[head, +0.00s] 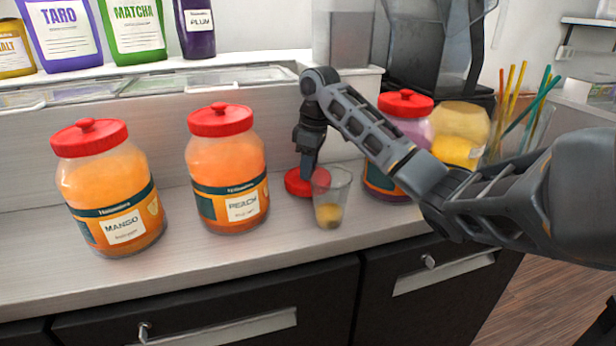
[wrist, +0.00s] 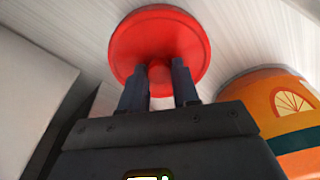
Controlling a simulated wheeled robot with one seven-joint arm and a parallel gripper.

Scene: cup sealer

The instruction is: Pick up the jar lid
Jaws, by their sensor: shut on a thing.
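A loose red jar lid (head: 298,184) is at the counter, behind and left of a clear cup (head: 331,197). It fills the upper middle of the wrist view (wrist: 160,38). My gripper (head: 309,170) reaches down to the lid from above. In the wrist view its two dark fingers (wrist: 160,88) are shut on the lid's round knob. The cup hides part of the lid's right side in the head view. I cannot tell whether the lid touches the counter.
Mango (head: 110,190) and peach (head: 228,170) jars with red lids stand to the left. A lidded purple jar (head: 416,130) and a yellow jar (head: 460,135) stand to the right, near straws (head: 512,100). The counter (head: 170,262) is clear along its front.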

